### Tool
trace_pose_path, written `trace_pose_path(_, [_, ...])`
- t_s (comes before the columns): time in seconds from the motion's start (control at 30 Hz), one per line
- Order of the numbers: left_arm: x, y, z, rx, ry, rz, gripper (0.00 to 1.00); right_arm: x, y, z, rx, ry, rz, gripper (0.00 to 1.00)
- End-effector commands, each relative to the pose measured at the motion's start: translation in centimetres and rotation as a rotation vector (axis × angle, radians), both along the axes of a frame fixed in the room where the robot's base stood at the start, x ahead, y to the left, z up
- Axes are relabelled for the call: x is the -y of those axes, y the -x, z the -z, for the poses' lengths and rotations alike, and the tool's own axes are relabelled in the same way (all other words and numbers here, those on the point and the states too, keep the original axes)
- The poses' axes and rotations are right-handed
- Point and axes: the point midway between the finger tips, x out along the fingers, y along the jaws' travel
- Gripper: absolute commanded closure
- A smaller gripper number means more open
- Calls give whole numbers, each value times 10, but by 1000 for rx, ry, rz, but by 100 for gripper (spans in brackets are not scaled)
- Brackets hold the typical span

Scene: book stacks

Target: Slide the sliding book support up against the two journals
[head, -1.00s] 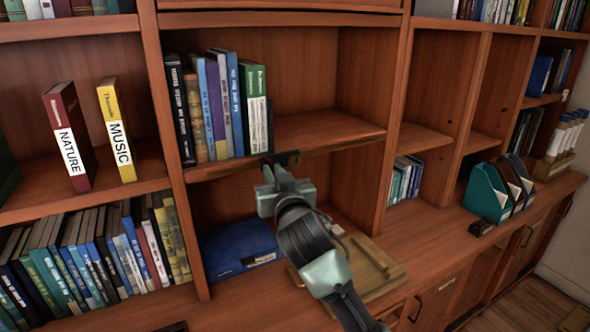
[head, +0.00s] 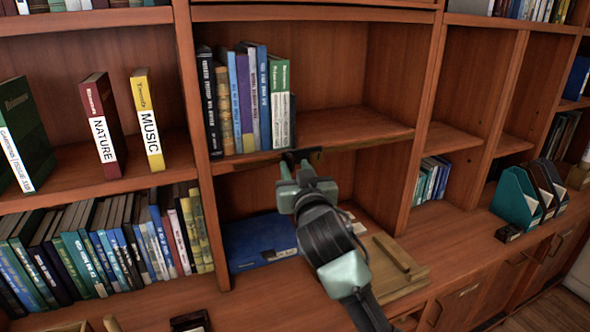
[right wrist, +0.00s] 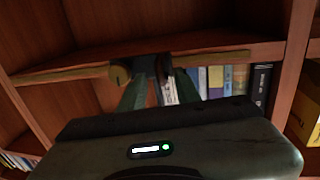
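A row of books stands on the middle shelf. At its right end are green-and-white spines (head: 280,115) that look like the journals; I cannot clearly separate the two. A dark upright plate (head: 293,120), which looks like the sliding book support, stands right beside them. My right gripper (head: 301,160) is at the shelf's front edge, just below the plate. In the right wrist view, its fingers (right wrist: 161,88) look apart, with a white spine showing between them. Whether they touch the support is hidden. My left gripper is not in view.
The shelf (head: 355,127) right of the plate is empty. Uprights bound the bay. Below are a blue folder (head: 262,240) and a wooden board (head: 385,265). Red NATURE (head: 101,120) and yellow MUSIC (head: 148,120) volumes stand in the left bay.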

Motion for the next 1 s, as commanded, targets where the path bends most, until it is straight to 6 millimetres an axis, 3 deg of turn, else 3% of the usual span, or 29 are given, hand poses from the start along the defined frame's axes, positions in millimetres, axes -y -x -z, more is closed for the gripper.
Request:
trace_pose_path(0.4, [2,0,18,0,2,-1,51,9,63,2,0,-2,-1,68])
trace_pose_path(0.83, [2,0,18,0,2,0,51,11,72,2,-2,-1,0,68])
trace_pose_path(0.93, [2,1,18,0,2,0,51,16,74,16,-34,1,6,68])
trace_pose_path(1.0, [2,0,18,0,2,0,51,25,79,41,-88,5,16,68])
